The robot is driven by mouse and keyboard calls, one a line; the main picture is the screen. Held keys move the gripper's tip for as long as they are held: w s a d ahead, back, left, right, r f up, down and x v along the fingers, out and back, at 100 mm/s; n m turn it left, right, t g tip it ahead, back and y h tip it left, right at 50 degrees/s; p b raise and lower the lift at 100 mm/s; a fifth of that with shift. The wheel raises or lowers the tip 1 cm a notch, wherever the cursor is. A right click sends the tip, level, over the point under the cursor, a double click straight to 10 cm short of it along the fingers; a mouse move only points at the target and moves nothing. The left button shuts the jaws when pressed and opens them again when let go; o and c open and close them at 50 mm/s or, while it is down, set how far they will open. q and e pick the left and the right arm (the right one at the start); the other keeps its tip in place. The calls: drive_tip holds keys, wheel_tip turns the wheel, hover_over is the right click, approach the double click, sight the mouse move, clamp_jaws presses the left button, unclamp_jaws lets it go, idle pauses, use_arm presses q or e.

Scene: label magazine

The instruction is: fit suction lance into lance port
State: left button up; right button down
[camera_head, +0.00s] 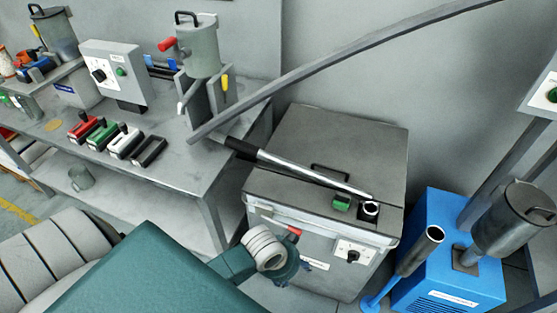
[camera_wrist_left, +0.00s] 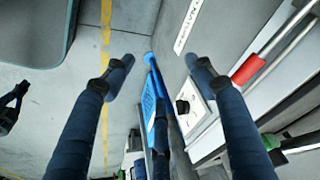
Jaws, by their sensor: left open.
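A long silver rod with a black grip, which looks like the suction lance (camera_head: 305,170), lies slanting across the lid of the grey cabinet (camera_head: 335,140). Its lower right end is beside a small white-rimmed socket with a dark hole (camera_head: 370,209), which may be the lance port; I cannot tell whether the rod is in it. My left gripper (camera_head: 296,271) is low in front of the cabinet, mostly hidden behind my wrist. In the left wrist view its two fingers (camera_wrist_left: 159,76) are spread with nothing between them. My right gripper is not in view.
A green button (camera_head: 342,203) is beside the socket. The cabinet front has a knob panel (camera_head: 353,252) and a red grip (camera_head: 294,233). A blue unit (camera_head: 450,277) with a dark upright tube (camera_head: 420,250) stands to the right. A cluttered workbench (camera_head: 185,150) is at left.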

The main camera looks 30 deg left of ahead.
use_arm(q)
wheel_tip(320, 180, up, 9)
drive_tip(key=w+d+m, duration=0.2)
drive_tip(key=m, duration=0.1)
drive_tip(key=m+y, duration=0.2)
drive_tip(key=m, duration=0.5)
approach(278, 162)
drive_tip(key=f, duration=0.1)
drive_tip(key=x, duration=0.4)
drive_tip(key=shift+w+d+f+p, duration=0.15)
drive_tip(key=shift+w+f+p, duration=0.15)
drive_tip(key=shift+w, duration=0.15)
drive_tip(key=shift+w+f, duration=0.15)
drive_tip(key=shift+f, duration=0.4)
drive_tip(key=x, duration=0.4)
drive_tip(key=shift+a+f+p, duration=0.2)
drive_tip(key=shift+f+p, duration=0.1)
drive_tip(key=shift+p, duration=0.1)
drive_tip(key=c, duration=0.3)
drive_tip(key=shift+r, duration=0.1)
clamp_jaws()
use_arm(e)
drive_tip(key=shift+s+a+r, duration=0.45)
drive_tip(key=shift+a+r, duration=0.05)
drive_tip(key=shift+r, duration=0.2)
